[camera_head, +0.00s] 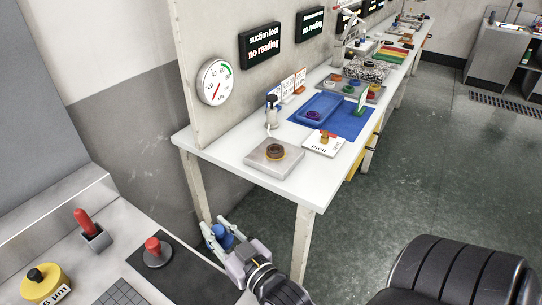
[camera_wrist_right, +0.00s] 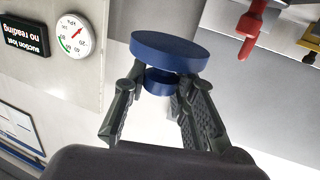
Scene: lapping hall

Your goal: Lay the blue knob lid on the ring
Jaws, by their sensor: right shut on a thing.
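The blue knob lid (camera_head: 220,231) is in my right gripper (camera_head: 217,237), at the lower middle of the head view. In the right wrist view the lid (camera_wrist_right: 172,50) shows as a flat blue disc beyond the fingertips, and the right gripper (camera_wrist_right: 162,82) is shut on its knob. A dark ring (camera_head: 276,151) lies on a square grey block (camera_head: 262,163) on the white bench. Nothing lies on top of the ring. The lid is apart from it, below and left of it in the head view. My left gripper is not in view.
The white bench (camera_head: 237,152) also bears a small bottle (camera_head: 271,112), a white label card (camera_head: 318,146) and a blue tray (camera_head: 318,107) on a blue mat. At lower left, another surface holds a red-knobbed piece (camera_head: 153,250), a red-handled holder (camera_head: 92,232) and a yellow weight (camera_head: 42,284).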

